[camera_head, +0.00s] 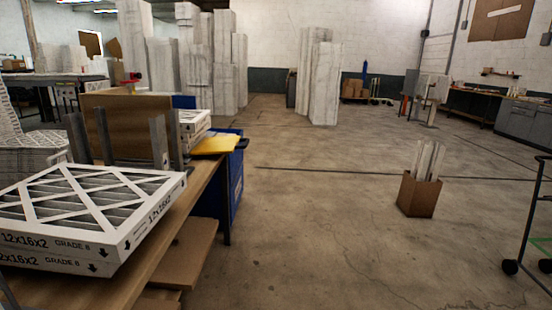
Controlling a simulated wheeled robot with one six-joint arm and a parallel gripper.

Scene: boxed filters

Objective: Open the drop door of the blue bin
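The blue bin (237,182) stands on the floor just past the far end of the wooden workbench, left of the picture's middle. The bench hides much of its left and lower part. A yellow panel (216,145) lies at its top, beside the bench end; I cannot tell whether it is part of the bin. The drop door cannot be made out from here. My gripper does not show in this view.
White boxed filters (120,245) are stacked on the near workbench (180,228), with grey uprights (158,142) behind them. A cardboard box (418,197) stands on the floor at right. A dark-framed cart (530,225) is at the right edge. The middle floor is clear.

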